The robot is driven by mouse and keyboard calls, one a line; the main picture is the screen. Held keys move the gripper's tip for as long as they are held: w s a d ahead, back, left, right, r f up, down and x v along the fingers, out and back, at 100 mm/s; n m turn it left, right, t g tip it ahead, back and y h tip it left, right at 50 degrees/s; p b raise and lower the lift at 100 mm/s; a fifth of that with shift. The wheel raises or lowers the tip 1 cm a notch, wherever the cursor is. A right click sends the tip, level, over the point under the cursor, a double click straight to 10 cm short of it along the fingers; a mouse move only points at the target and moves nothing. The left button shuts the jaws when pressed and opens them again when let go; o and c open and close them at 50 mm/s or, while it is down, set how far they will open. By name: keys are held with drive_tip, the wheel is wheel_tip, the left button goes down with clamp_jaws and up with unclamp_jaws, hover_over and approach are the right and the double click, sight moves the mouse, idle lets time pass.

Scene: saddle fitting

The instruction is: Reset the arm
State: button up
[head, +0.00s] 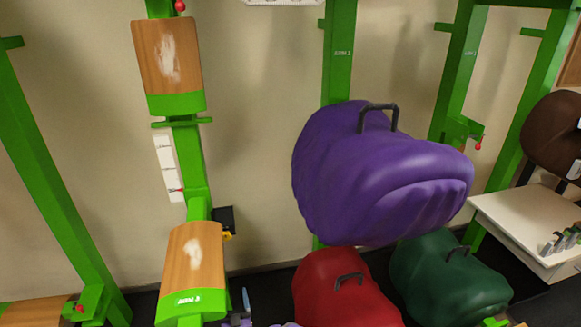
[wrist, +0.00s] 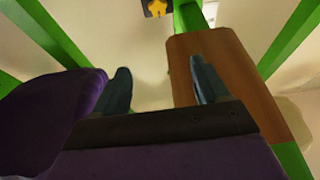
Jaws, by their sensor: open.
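My gripper (wrist: 162,85) is open in the wrist view, with its two dark fingers apart and nothing between them. A small part of it seems to show at the bottom edge of the head view (head: 244,306). A large purple saddle (head: 380,175) with a black handle sits on a green post, right of centre in the head view. A purple shape, probably this saddle (wrist: 50,105), fills the left of the wrist view. A bare wooden saddle rest (head: 195,265) stands just left of the gripper in the head view. A wooden rest (wrist: 225,75) lies behind the right finger.
Another bare wooden rest (head: 167,60) is higher on the same green post. A red saddle (head: 335,290) and a green saddle (head: 450,275) sit below the purple one. A white table (head: 530,220) and a brown saddle (head: 555,130) are at the right. Green posts stand along the wall.

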drive_tip(key=w+d+r+n+g+h, duration=0.2)
drive_tip(key=w+d+r+g, duration=0.4)
drive_tip(key=w+d+r, duration=0.65)
drive_tip(key=s+d+r+m+g+h, duration=0.2)
drive_tip(key=s+d+r+g+h, duration=0.25)
drive_tip(key=d+r, duration=0.6)
drive_tip(key=s+d+r+m+g, duration=0.1)
drive_tip(key=s+d+r+g, duration=0.15)
drive_tip(key=s, duration=0.45)
drive_tip(key=s+d+r+m+g, duration=0.1)
drive_tip(key=s+d+r, duration=0.1)
drive_tip(key=s+d, duration=0.35)
drive_tip(key=s+d+r+g, duration=0.2)
drive_tip(key=s+r, duration=0.1)
drive_tip(key=s, duration=0.6)
drive_tip(key=s+r+g, duration=0.2)
drive_tip(key=s+g, duration=0.1)
drive_tip(key=s, duration=1.3)
drive_tip(key=s+r+m+g, duration=0.1)
drive_tip(key=s+g, duration=0.3)
drive_tip(key=s, duration=1.2)
drive_tip(key=shift+d+r+y, duration=0.15)
drive_tip(key=shift+r+y, duration=0.3)
drive_tip(key=shift+r, duration=0.4)
